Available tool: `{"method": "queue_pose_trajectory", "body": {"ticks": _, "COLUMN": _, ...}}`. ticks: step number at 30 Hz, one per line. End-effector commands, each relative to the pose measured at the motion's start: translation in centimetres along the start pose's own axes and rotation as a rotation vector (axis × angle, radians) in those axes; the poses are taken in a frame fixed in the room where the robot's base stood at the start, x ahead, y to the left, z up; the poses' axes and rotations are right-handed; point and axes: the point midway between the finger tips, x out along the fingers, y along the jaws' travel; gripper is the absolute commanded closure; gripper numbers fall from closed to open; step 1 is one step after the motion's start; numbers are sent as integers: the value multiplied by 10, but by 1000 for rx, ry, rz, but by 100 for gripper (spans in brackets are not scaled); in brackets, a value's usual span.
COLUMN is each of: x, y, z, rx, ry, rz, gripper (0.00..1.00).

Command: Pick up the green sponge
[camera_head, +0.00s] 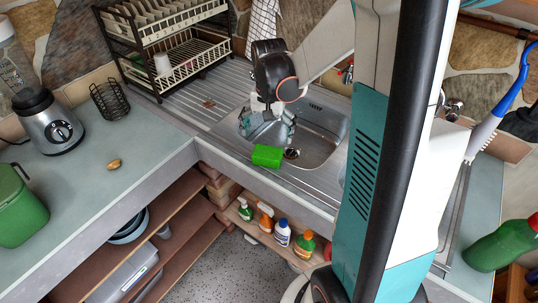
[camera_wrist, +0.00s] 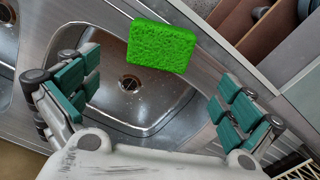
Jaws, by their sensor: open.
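The green sponge (camera_head: 267,156) is a bright green block on the front rim of the steel sink (camera_head: 325,147). In the wrist view the sponge (camera_wrist: 161,46) lies at the top centre, beyond the sink's drain. My gripper (camera_head: 268,122) is above the sink bowl in the head view, a little behind the sponge. In the wrist view my gripper (camera_wrist: 157,95) has its teal-padded fingers wide apart, with nothing between them. The sponge is apart from both fingers, ahead of them.
A dish rack (camera_head: 165,50) stands behind left of the sink. A blender (camera_head: 50,125), wire basket (camera_head: 110,100) and green canister (camera_head: 20,208) stand on the left counter. Several bottles (camera_head: 282,232) stand on a shelf below the sink. A green bottle (camera_head: 500,245) is at right.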

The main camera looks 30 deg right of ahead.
Motion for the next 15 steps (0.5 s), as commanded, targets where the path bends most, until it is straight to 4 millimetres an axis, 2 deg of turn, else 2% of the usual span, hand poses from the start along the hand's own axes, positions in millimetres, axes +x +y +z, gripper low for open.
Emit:
{"method": "queue_pose_trajectory", "body": {"ticks": 1, "x": 13, "y": 0, "z": 0, "rx": 0, "ry": 0, "rz": 0, "gripper": 0}}
{"method": "queue_pose_trajectory", "body": {"ticks": 4, "x": 26, "y": 0, "z": 0, "rx": -1, "ry": 0, "rz": -1, "gripper": 0}}
{"method": "queue_pose_trajectory", "body": {"ticks": 15, "x": 50, "y": 0, "z": 3, "rx": -1, "ry": 0, "rz": -1, "gripper": 0}}
